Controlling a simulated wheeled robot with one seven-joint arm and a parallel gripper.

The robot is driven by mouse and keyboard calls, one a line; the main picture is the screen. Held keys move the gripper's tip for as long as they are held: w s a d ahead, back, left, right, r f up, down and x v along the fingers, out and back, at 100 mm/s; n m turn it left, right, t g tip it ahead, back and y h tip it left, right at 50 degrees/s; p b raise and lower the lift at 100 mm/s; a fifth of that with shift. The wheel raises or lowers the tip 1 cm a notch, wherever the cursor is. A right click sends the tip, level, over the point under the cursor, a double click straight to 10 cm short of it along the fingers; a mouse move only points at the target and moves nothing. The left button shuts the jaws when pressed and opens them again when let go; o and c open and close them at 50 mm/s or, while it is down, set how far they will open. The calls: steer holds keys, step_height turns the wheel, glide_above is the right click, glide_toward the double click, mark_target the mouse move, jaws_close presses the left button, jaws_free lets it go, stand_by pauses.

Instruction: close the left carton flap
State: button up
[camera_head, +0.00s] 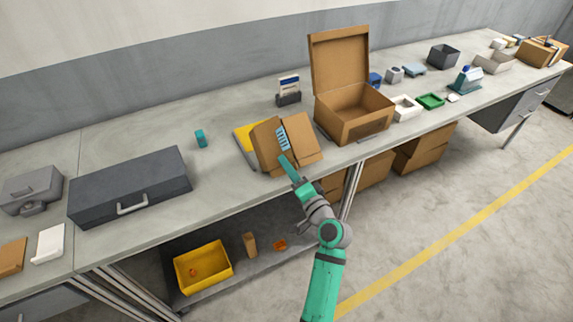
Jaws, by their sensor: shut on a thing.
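A small brown carton stands near the front edge of the bench with its flaps spread. Its left flap (264,146) is raised and tilted to the left. Its right flap (309,143) leans out to the right. Between the flaps a narrow opening shows a light blue striped thing (282,139). My gripper (283,160) reaches up from the front and is shut at the inner, near edge of the left flap. The fingertips are small, and the exact grip is hard to see. The carton's lower body is mostly hidden by the flaps and my arm.
A yellow-and-grey item (246,142) lies close left of the carton. A larger open box (352,118) with its lid up stands close right. A dark case (130,188) and a teal cylinder (201,138) are farther left.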

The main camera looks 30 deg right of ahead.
steer(key=s, duration=0.9)
steer(key=shift+s+r, duration=0.15)
steer(key=shift+s, duration=0.25)
stand_by(0.4)
stand_by(0.8)
